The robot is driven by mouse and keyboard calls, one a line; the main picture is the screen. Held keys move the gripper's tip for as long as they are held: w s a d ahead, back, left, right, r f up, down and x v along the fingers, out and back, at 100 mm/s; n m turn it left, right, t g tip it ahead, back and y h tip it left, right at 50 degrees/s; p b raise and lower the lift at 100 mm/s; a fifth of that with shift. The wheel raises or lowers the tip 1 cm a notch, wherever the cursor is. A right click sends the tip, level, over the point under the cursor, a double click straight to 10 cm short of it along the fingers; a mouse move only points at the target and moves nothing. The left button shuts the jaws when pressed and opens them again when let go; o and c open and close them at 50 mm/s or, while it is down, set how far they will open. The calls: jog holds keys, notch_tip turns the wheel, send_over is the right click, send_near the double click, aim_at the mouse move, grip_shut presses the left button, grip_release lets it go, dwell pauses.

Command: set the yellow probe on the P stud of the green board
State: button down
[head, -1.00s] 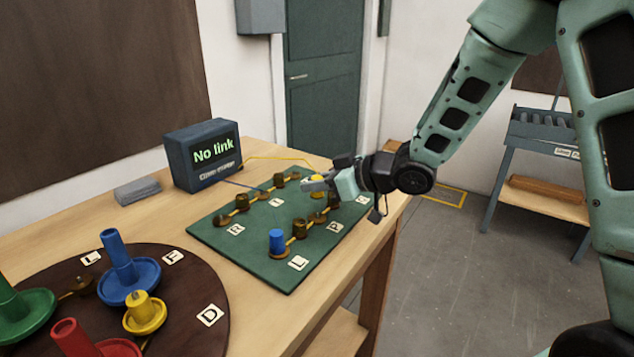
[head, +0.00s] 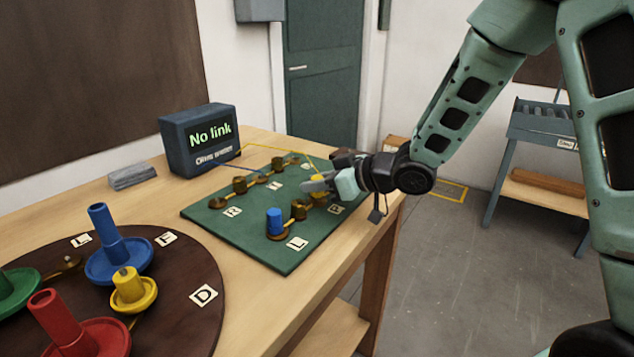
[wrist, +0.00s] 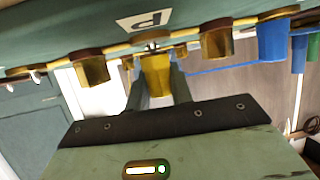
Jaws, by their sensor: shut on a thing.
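The green board (head: 240,232) lies on the wooden table, with brass studs and white letter labels. A blue probe (head: 274,222) stands upright at the L label and also shows in the wrist view (wrist: 272,42). My gripper (head: 318,184) is over the board's right part, shut on the yellow probe (wrist: 156,76). The probe's end is at a brass stud beside the P label (wrist: 145,21) in the wrist view. I cannot tell whether it is fully seated. In the head view my gripper hides most of the probe and stud.
A monitor (head: 198,142) reads "No link", with yellow and blue wires running from it. A dark round turntable (head: 185,325) at front left holds blue, yellow, red and green spools. Brass posts (wrist: 217,40) stand close beside the held probe. The table's right edge is near my gripper.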

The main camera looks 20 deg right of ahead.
jog(key=shift+f+b, duration=0.35)
jog(key=shift+f, duration=0.2)
jog(key=c, duration=1.1)
grip_release()
jog(key=shift+c, duration=0.2)
jog(key=p+v, duration=0.2)
jog(key=v, duration=1.5)
jog(key=shift+d+r+p, duration=0.15)
jog(key=shift+p, duration=0.15)
